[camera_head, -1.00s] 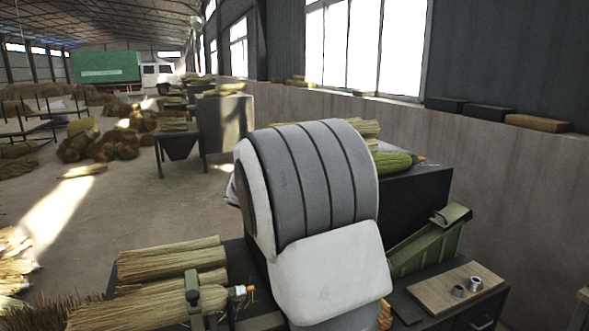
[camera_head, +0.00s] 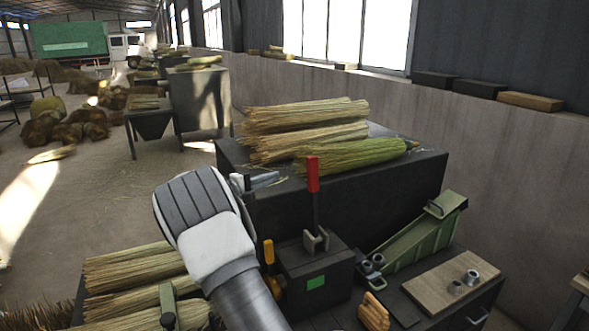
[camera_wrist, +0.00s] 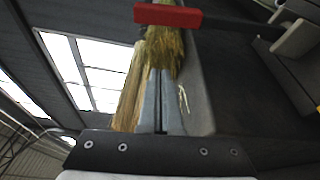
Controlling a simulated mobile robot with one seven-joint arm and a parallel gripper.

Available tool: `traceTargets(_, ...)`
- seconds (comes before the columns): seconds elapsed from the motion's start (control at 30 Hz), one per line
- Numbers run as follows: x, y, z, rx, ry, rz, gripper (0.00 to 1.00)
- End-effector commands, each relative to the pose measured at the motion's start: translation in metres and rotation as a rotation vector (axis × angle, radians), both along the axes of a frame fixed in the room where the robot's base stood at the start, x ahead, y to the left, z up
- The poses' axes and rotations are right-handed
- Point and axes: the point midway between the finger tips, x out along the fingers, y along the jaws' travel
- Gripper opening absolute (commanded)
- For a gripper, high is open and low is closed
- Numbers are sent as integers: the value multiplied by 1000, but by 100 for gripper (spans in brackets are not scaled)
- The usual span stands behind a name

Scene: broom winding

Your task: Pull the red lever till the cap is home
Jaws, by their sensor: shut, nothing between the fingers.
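In the wrist view the red lever (camera_wrist: 168,15) lies across the top, beyond my fingertips. My gripper (camera_head: 275,179) is to the left of the lever in the head view, its fingers pointing right, with a gap between them and the lever. In the wrist view my gripper (camera_wrist: 159,75) has its two grey fingers together, with nothing between them. I cannot make out the cap for certain.
Behind the lever, a dark bench (camera_head: 400,185) carries broom bundles (camera_head: 305,125). A green chute (camera_head: 425,238) and a wooden board (camera_head: 437,290) with metal rings stand to the right. An orange-topped handle (camera_head: 269,252) is close to my arm. More straw bundles (camera_head: 130,270) lie at left.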

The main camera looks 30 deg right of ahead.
Motion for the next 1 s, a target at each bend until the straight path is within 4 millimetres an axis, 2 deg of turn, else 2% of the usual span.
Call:
traceTargets(0.17,4,-17,1,-2,0,-2,0)
traceTargets(0.57,26,-100,-2,-1,2,-5,0)
traceTargets(0.8,3,-95,1,-1,3,0,0)
traceTargets(1.0,-9,-94,2,-1,2,0,0)
